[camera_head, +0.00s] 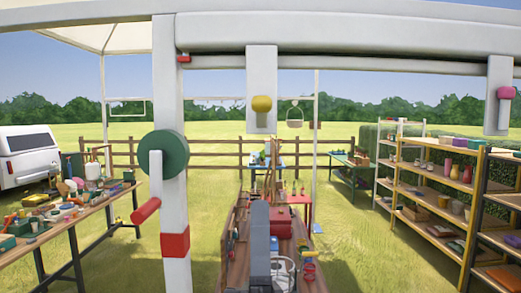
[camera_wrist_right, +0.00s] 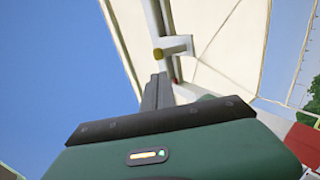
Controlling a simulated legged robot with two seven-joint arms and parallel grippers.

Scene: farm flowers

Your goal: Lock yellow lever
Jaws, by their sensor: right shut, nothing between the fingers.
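The yellow lever (camera_head: 261,103) shows as a rounded yellow knob on a white plate hanging from the white overhead beam, near the middle of the head view. In the right wrist view the yellow knob (camera_wrist_right: 158,54) is small, just beyond my fingertips, on a white bracket. My right gripper (camera_head: 260,207) rises from the bottom of the head view, below the knob and apart from it. In the right wrist view its grey fingers (camera_wrist_right: 158,82) are together, empty, and point up toward the knob. My left gripper is in neither view.
A white post with a green wheel (camera_head: 162,154) and red handle (camera_head: 146,210) stands left of centre. A magenta knob (camera_head: 506,93) hangs at the right. A wooden table (camera_head: 228,268) with a red box (camera_head: 283,221) lies below. Shelves (camera_head: 430,201) stand right.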

